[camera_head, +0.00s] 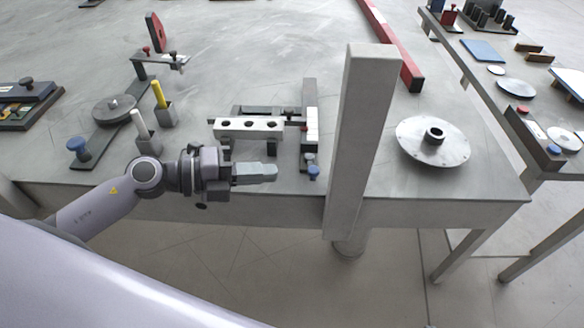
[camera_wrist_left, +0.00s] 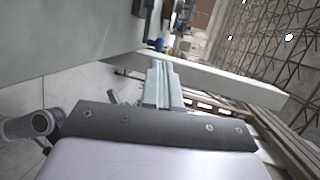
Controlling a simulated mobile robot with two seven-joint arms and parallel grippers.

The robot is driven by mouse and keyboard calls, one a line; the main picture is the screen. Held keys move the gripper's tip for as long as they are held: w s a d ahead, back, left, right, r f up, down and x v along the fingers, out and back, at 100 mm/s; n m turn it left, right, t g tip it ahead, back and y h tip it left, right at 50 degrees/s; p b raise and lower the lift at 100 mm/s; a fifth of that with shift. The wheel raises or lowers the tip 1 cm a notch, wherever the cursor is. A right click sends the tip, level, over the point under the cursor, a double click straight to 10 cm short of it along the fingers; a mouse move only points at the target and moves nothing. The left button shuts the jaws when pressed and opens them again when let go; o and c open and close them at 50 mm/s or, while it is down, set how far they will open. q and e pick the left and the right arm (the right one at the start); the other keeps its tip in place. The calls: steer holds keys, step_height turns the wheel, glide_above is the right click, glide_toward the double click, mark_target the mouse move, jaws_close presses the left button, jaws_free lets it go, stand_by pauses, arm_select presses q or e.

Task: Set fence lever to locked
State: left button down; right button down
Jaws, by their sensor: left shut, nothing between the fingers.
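A fixture with a white holed block (camera_head: 248,128) and an upright fence plate (camera_head: 311,118) stands near the table's front edge in the head view. A small lever with a blue knob (camera_head: 313,172) sits at the fence's near end; I take it for the fence lever but cannot read its locked or unlocked position. A blue part shows small in the left wrist view (camera_wrist_left: 158,44), likely the same knob. My left gripper (camera_head: 272,172) is shut and empty, left of the blue knob and apart from it. Its fingers also show in the left wrist view (camera_wrist_left: 160,72). My right gripper is not in view.
A tall grey post (camera_head: 362,130) stands just right of the fence. A round flanged disc (camera_head: 433,142) lies beyond it. A white post (camera_head: 142,128) and a yellow post (camera_head: 159,95) stand behind my left arm. A red bar (camera_head: 392,45) lies at the back.

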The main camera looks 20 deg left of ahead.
mark_target(311, 165)
arm_select(q)
steer(key=x, duration=0.4)
steer(key=shift+w+d, duration=0.15)
steer(key=shift+x, duration=0.8)
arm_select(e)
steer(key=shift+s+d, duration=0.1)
arm_select(q)
steer(key=shift+p, duration=0.3)
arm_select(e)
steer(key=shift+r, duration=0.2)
